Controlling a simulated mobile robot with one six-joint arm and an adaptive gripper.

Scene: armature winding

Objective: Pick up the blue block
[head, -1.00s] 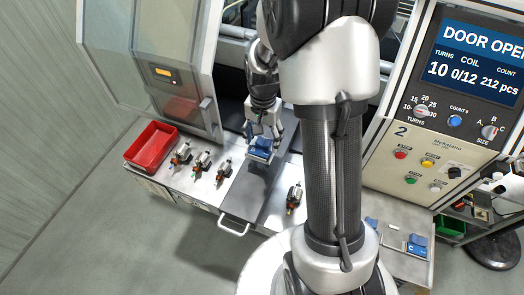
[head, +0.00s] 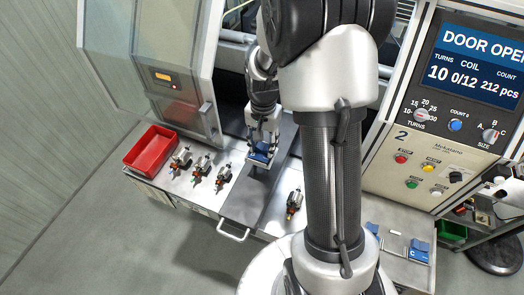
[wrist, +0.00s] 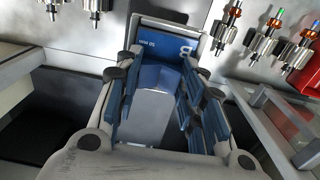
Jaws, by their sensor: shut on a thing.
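The blue block (wrist: 165,76), marked B and 50 mm, sits between the fingers of my gripper (wrist: 165,105) in the wrist view. My gripper is shut on it, with fingers along its left and right sides. In the head view, my gripper (head: 262,162) and the blue block (head: 262,148) are over the dark grey strip in front of the machine opening. The fingers partly cover the block there. I cannot tell how high it is above the strip.
Several armatures (head: 201,168) stand on the metal table beside a red bin (head: 152,150) at left. One armature (head: 294,203) stands right of the strip. A blue block marked C (head: 418,251) lies at the right, near another partly hidden behind my arm. The machine door is open.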

